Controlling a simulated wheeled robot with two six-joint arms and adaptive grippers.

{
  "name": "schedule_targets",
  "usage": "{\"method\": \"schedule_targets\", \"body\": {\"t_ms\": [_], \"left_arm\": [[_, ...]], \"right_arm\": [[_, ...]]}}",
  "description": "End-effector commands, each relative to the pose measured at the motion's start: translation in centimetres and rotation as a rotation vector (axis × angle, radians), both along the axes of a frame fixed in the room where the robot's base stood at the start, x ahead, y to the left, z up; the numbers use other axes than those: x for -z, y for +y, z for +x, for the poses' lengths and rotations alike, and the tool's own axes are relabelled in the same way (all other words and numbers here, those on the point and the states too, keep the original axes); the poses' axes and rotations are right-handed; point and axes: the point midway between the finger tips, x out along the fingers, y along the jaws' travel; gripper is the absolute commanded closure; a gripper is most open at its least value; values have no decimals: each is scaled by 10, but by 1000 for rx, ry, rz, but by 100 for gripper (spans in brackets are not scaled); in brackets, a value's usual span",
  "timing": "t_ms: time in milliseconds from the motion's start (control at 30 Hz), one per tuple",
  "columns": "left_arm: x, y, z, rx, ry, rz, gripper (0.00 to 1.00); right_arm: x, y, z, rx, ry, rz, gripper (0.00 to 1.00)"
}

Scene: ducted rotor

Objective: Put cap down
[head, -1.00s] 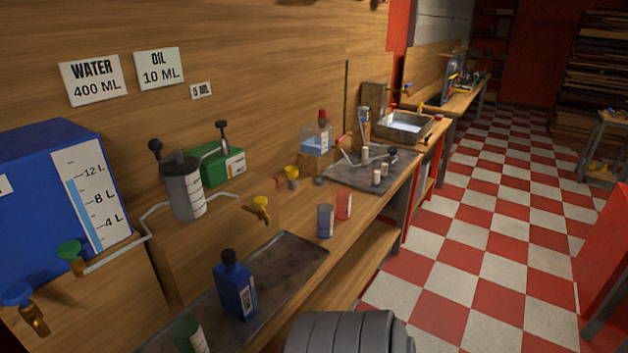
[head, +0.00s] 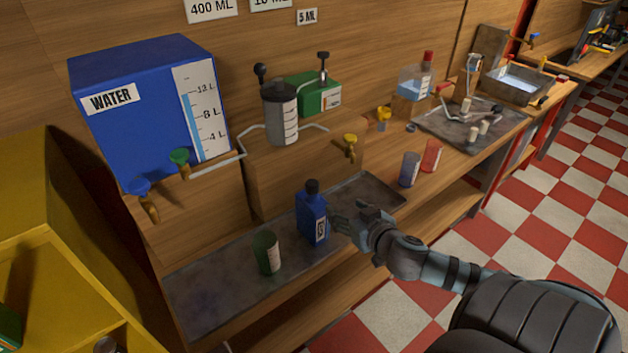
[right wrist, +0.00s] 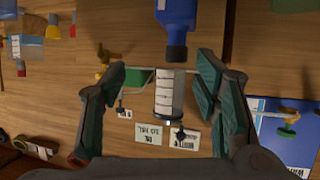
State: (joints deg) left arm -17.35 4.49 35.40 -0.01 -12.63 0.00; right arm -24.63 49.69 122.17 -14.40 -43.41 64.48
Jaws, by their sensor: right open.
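A blue bottle (head: 312,216) stands upright on the dark metal tray, and a dark cap (head: 312,187) sits at its top. Its lower-facing neck end shows at the top of the right wrist view (right wrist: 176,22). My right gripper (head: 345,222) is just to the right of the bottle in the head view. In the right wrist view its fingers (right wrist: 155,78) are spread apart with nothing held between them. I see no loose cap. My left gripper is not in view.
A green cup (head: 266,253) stands left of the bottle on the tray (head: 215,300). A blue water tank (head: 140,100), a pump canister (head: 281,115) and taps are behind. Blue (head: 409,169) and red (head: 431,156) cups stand to the right. The tray's left part is clear.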

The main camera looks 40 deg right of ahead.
Motion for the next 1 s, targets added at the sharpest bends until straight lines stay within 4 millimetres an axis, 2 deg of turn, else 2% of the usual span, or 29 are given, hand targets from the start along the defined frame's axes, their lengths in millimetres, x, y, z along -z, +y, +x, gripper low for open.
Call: {"method": "schedule_targets", "body": {"t_ms": [33,100,267,400,567,733,833,1000], "left_arm": [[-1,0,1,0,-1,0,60],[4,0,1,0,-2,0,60],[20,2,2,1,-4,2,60],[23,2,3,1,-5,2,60],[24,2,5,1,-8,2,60],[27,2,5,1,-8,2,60],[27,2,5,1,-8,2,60],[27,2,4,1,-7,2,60]], "right_arm": [[-19,10,4,-20,-35,14,44],[-27,16,12,-28,-60,31,44],[-12,10,50,-27,-68,42,44],[-2,3,79,-29,-63,38,44],[4,-1,98,-31,-63,37,44],[16,-6,129,-31,-62,37,44],[18,-7,137,-33,-61,35,44],[18,-8,137,-33,-60,34,44]]}}
